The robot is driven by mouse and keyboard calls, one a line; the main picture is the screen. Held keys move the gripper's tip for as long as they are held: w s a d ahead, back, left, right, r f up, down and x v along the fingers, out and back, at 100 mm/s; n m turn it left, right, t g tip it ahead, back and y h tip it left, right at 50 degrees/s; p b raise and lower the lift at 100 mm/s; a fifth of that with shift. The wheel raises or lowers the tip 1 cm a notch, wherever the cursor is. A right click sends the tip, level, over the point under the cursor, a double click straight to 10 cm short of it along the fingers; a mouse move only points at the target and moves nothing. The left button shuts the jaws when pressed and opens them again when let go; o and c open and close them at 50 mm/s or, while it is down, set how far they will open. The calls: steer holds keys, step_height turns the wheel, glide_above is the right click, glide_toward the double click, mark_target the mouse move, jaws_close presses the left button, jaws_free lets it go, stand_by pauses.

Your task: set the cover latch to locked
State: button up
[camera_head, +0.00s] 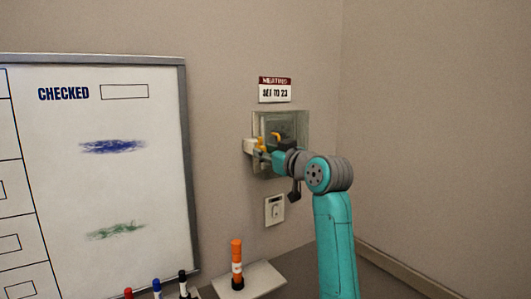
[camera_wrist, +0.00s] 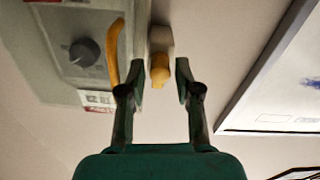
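A clear cover box (camera_head: 297,124) is on the wall, and it also shows at upper left in the wrist view (camera_wrist: 45,45). A cream latch block (camera_head: 249,146) with a yellow latch piece sits at the cover's left side in the head view. In the wrist view the yellow latch piece (camera_wrist: 159,70) points toward my gripper (camera_wrist: 160,84). My gripper is open, its two fingertips on either side of the latch piece with gaps showing. A curved yellow handle (camera_wrist: 113,52) is close beside the left finger; contact cannot be told. The latch's locked or unlocked state cannot be read.
A dark dial (camera_wrist: 84,52) is behind the cover. A wall switch (camera_head: 275,209) is below. A whiteboard (camera_head: 120,190) stands left, and an orange marker (camera_head: 237,262) stands on a small shelf (camera_head: 262,279).

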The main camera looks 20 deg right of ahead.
steer(key=shift+w, duration=0.3)
jaws_close()
steer(key=shift+m, duration=0.3)
steer(key=shift+a+m, duration=0.1)
steer(key=shift+m, duration=8.5)
